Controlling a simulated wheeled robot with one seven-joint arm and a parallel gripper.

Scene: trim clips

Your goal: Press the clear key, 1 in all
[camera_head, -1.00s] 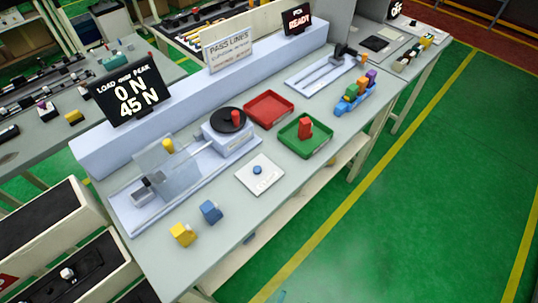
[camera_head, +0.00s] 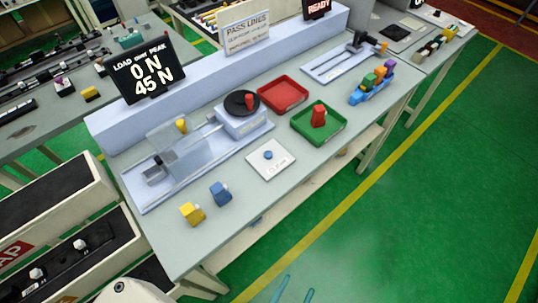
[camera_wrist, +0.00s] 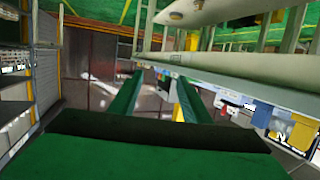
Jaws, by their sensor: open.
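The clear key is a round blue button (camera_head: 268,155) on a white square plate (camera_head: 270,168) with unreadable lettering. The plate lies on the front part of the grey bench. My gripper shows as two teal fingertips (camera_head: 294,290) at the bottom edge of the head view, apart from each other. They are over the green floor, in front of the bench and well away from the key. In the wrist view the two long green fingers (camera_wrist: 157,85) stand apart with nothing between them. I cannot make out the key in the wrist view.
A blue block (camera_head: 220,194) and yellow block (camera_head: 193,213) stand left of the key. A test rig (camera_head: 185,160) is behind. A green tray (camera_head: 338,132) holds a red piece; an empty red tray (camera_head: 283,92) is behind it. The display (camera_head: 145,72) reads 0 N, 45 N.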

